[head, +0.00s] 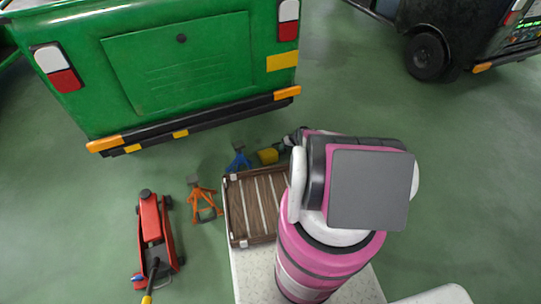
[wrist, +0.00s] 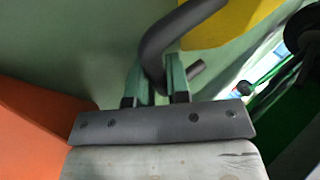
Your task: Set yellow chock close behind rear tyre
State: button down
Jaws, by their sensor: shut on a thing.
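The yellow chock (head: 268,156) shows small in the head view, below the green rickshaw's (head: 180,65) rear bumper and just left of my arm. In the wrist view its yellow body (wrist: 232,22) is at the top, with a dark bent tube handle. My gripper (wrist: 160,80) is shut on that handle, which passes between the green fingers. In the head view my arm hides most of the gripper (head: 284,143). Whether the chock touches the floor is unclear. No rear tyre of the green rickshaw is clear in the head view; a dark rounded shape (wrist: 302,25) at the wrist view's right edge is unclear.
A wooden slatted crate (head: 232,215) sits in front of my arm. A blue stand (head: 238,160), an orange stand (head: 203,200) and a red floor jack (head: 153,228) are to the left. A black vehicle (head: 465,30) stands far right. Floor right of the rickshaw is clear.

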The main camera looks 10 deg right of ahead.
jog(key=shift+r, duration=0.1)
jog(key=shift+r, duration=2.95)
